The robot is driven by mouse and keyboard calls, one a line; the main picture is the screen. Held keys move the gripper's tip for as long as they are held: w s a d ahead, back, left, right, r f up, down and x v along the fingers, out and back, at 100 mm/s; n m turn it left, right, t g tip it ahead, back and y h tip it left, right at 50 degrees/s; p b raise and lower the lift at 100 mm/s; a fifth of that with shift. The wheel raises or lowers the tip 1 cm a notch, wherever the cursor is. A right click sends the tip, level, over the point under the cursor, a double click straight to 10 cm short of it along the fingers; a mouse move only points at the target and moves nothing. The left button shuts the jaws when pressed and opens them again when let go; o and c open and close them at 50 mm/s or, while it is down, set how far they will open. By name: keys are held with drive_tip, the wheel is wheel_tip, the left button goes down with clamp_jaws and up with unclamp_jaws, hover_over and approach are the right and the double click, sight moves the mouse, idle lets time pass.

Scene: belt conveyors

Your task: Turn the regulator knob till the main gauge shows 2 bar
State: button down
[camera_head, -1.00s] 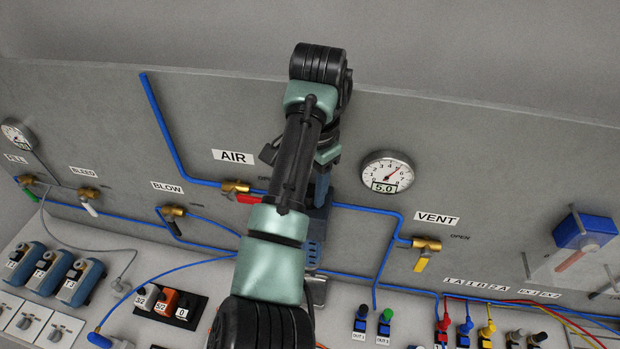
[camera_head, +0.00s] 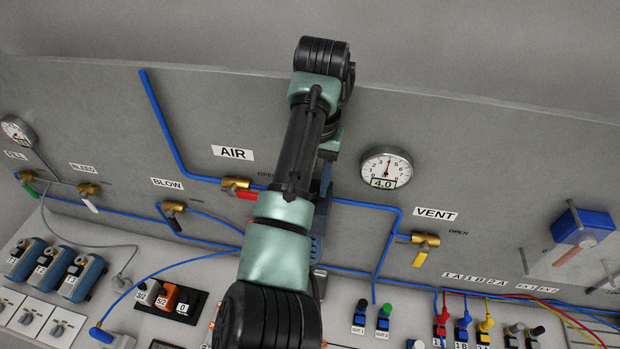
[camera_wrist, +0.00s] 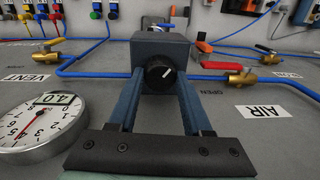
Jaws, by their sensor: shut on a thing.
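The main gauge (camera_head: 386,168) is a round white dial on the panel with a digital readout of 4.0. It also shows at the left of the wrist view (camera_wrist: 42,125), again reading 4.0. The regulator knob (camera_wrist: 158,73) is black with a white mark that points up and right. It sits on the front of a dark blue-grey regulator body. My gripper (camera_wrist: 158,82) is shut on the knob, one finger on each side. In the head view my arm hides the knob and most of the regulator.
The AIR valve (camera_head: 238,188) with a red lever is left of my arm. The VENT valve (camera_head: 425,242) with a yellow lever is to the right. Blue tubes run along the panel, and colored plugs (camera_head: 463,327) stand below right.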

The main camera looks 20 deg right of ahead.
drive_tip(key=shift+a, duration=0.1)
idle(0.3)
drive_tip(key=c, duration=0.6)
unclamp_jaws()
drive_tip(key=shift+w+r, duration=0.1)
drive_tip(key=shift+r, duration=0.5)
wheel_tip(320, 180, up, 12)
drive_tip(key=shift+s+d+b, duration=0.35)
drive_tip(key=shift+s+b, duration=0.05)
drive_tip(key=shift+f, duration=0.15)
